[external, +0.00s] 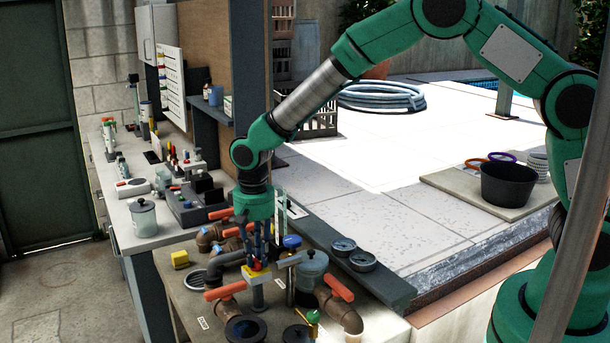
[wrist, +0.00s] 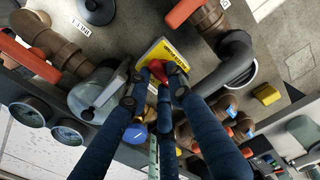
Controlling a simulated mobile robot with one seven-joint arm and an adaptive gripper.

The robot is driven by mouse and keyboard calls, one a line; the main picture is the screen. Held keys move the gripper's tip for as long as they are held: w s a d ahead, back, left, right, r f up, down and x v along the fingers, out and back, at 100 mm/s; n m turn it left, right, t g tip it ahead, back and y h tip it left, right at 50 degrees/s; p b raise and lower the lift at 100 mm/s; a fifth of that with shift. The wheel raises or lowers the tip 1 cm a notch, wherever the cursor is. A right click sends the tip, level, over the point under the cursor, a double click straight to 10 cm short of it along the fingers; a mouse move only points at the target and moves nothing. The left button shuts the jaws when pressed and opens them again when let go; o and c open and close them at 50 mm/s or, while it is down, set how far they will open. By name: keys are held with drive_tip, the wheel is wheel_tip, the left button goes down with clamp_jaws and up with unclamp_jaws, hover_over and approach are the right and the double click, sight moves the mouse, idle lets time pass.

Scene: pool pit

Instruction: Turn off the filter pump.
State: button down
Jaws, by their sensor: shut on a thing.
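A yellow switch box with a red knob (wrist: 170,67) on it stands among the pipes in the wrist view; its yellow face (wrist: 158,50) carries small dark print. In the external view the yellow and red switch box (external: 256,277) is on a post on the pump bench. My gripper (external: 262,262) points down onto it from above. In the wrist view the dark blue fingers of my gripper (wrist: 156,80) are closed around the red knob. The fingers partly hide the knob, and I cannot tell which setting it points to.
Brown pipes with orange valve handles (external: 340,287) surround the switch. A grey lidded strainer pot (external: 312,268) and two gauges (external: 343,245) are to its right. A small yellow block (external: 180,259) lies to its left. A workbench with tools stands at the back left.

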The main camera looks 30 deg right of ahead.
sight(257, 259)
drive_tip(key=shift+n, duration=0.3)
drive_tip(key=c, duration=1.5)
unclamp_jaws()
drive_tip(key=shift+c, duration=0.2)
drive_tip(key=shift+r, duration=0.1)
wheel_tip(257, 259, up, 12)
